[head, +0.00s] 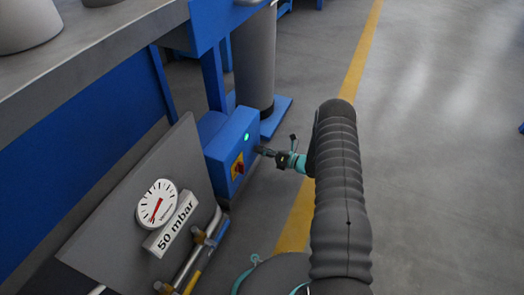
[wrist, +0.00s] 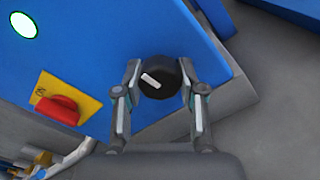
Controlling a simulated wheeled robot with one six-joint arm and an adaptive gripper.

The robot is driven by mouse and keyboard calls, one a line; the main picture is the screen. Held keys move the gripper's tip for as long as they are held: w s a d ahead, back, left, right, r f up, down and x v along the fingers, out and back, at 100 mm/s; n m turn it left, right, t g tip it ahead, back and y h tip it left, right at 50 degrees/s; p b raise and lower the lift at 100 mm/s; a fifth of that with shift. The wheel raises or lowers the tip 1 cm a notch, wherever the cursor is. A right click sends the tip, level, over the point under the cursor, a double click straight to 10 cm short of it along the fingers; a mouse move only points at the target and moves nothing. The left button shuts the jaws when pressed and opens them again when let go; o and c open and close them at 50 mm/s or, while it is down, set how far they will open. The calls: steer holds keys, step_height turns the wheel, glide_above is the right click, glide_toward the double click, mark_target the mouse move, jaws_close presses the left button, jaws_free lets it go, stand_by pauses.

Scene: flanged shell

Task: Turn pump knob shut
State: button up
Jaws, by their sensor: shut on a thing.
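The pump knob (wrist: 160,78) is a round black knob with a white pointer mark, on the face of a blue box (head: 221,156). In the wrist view the white mark lies slanted, from upper left to lower right. My gripper (wrist: 159,88) has one finger on each side of the knob and is shut on it. In the head view my gripper (head: 262,151) reaches the right side of the box face, and the knob is mostly hidden behind the fingers.
A red switch on a yellow plate (wrist: 65,104) and a lit green lamp (head: 247,137) are on the same box face. A gauge (head: 157,204) and a "50 mbar" label (head: 171,224) are on a grey panel at left. Pipes run below. Open floor (head: 440,150) lies at right.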

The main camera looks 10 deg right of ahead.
steer(key=shift+m, duration=0.5)
steer(key=o, duration=1.1)
steer(key=shift+o, duration=0.2)
steer(key=v, duration=1.2)
